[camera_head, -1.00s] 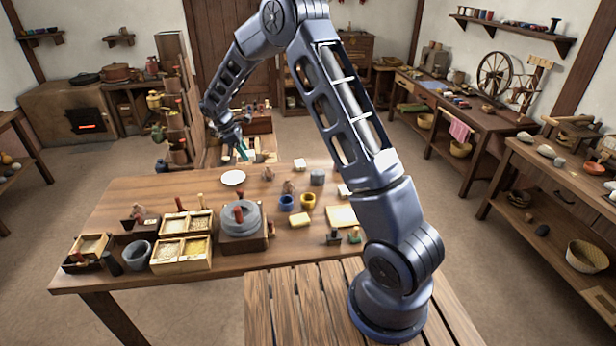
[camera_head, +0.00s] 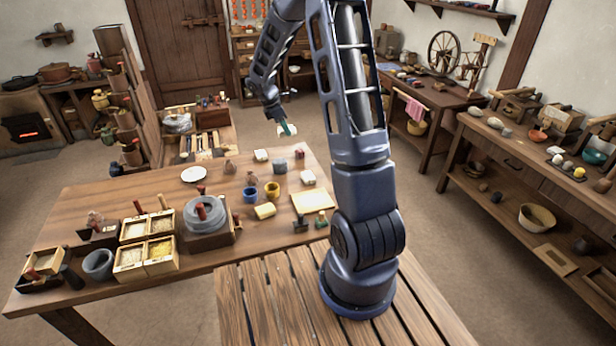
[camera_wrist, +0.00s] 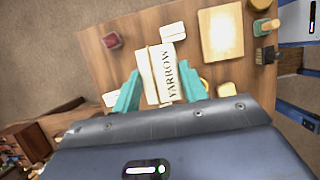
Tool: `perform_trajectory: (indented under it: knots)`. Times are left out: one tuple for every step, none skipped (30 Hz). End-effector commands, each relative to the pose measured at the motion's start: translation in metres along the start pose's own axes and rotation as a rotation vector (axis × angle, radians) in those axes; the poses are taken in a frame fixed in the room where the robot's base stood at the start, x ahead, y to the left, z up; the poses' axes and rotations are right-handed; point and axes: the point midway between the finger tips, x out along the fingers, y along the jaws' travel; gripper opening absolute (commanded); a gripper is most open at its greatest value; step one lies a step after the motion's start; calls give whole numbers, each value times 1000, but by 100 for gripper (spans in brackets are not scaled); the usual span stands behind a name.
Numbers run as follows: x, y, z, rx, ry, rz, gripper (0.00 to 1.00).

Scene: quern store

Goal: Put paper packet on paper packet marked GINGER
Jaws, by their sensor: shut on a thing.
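My gripper (camera_wrist: 158,92) has teal fingers and is shut on a pale paper packet marked YARROW (camera_wrist: 160,72). In the head view my gripper (camera_head: 287,130) is high beyond the table's far edge in the picture, with the pale packet small between its fingers. Other pale packets lie on the table: one at the back (camera_head: 261,155), one to the right (camera_head: 307,177) and a yellowish one nearer (camera_head: 265,211). In the wrist view one pale packet (camera_wrist: 173,32) lies past the held one, and another (camera_wrist: 111,98) shows by the left finger. I cannot read GINGER on any.
The wooden table (camera_head: 90,205) also bears a pale board (camera_head: 325,198), blue (camera_head: 250,194) and yellow (camera_head: 272,190) cups, a grey pot (camera_head: 281,167), a white plate (camera_head: 194,174), a quern (camera_head: 205,215) and spice boxes (camera_head: 130,258). Bare tabletop shows left of the plate.

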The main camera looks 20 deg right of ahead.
Motion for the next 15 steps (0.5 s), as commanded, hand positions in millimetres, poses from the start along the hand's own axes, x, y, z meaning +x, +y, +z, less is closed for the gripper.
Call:
perform_trajectory:
  knots:
    - [5,-6,16,5,-1,-2,21]
    - [8,-9,24,3,-1,-3,21]
    - [11,-13,33,3,-1,-2,21]
    - [13,-15,40,3,-2,-1,21]
    - [15,-18,45,1,-2,-2,21]
    - [18,-22,52,-1,-3,-2,21]
    - [19,-24,57,-2,-4,-2,21]
    - [20,-25,61,-2,-4,-2,21]
    - [22,-28,66,-2,-4,-2,21]
    - [23,-29,68,-3,-4,-2,21]
    - [24,-30,70,-3,-4,-2,21]
    - [25,-32,72,-4,-4,-2,21]
    - [27,-32,72,-5,-4,-2,21]
    - [29,-33,72,-5,-5,-2,21]
    - [33,-33,72,-6,-5,-3,21]
